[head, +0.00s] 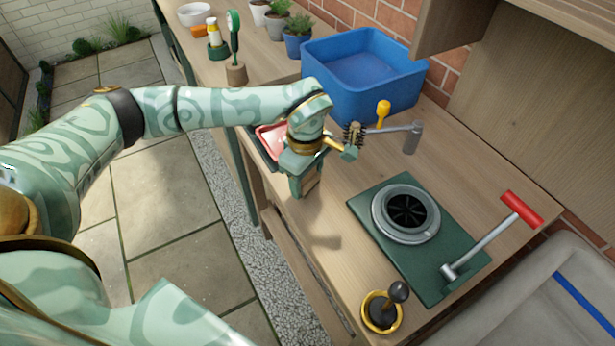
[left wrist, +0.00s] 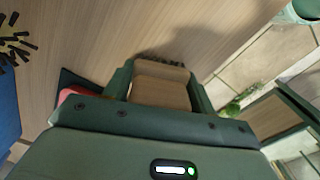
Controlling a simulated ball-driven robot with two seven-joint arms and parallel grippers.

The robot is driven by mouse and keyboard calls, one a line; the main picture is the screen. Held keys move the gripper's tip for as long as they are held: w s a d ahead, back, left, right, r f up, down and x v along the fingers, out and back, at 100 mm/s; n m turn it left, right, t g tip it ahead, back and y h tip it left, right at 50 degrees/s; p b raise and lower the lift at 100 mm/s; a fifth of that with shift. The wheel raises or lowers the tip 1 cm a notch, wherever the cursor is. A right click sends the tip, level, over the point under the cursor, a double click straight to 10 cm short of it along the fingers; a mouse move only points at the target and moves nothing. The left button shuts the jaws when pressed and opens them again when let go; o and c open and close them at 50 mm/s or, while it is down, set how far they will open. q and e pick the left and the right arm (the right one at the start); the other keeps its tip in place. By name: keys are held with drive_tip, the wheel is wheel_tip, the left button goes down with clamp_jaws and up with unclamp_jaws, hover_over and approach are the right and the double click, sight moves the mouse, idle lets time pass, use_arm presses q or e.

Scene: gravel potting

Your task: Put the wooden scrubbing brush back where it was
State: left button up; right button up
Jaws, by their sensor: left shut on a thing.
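My left gripper (head: 303,188) hangs over the wooden bench and is shut on the wooden scrubbing brush (head: 313,178), a pale brown block mostly hidden by the fingers in the head view. In the left wrist view the brush (left wrist: 160,88) sits between the two green fingers, and a blurred shadow lies on the bench just beyond it. My right gripper is not in view.
A blue tub (head: 363,68) stands behind the gripper. To the right are a yellow-knobbed tool (head: 383,112) with a grey post, and a green board (head: 372,206) with a round metal opening and a red-handled lever (head: 520,208). A tamper-like tool (head: 382,310) stands at the front.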

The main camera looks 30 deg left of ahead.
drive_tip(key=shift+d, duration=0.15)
use_arm(q)
drive_tip(key=o, duration=1.1)
drive_tip(key=shift+f, duration=0.1)
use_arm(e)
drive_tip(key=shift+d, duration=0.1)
use_arm(q)
wheel_tip(320, 180, up, 12)
drive_tip(key=p, duration=0.4)
drive_tip(key=shift+r, duration=0.2)
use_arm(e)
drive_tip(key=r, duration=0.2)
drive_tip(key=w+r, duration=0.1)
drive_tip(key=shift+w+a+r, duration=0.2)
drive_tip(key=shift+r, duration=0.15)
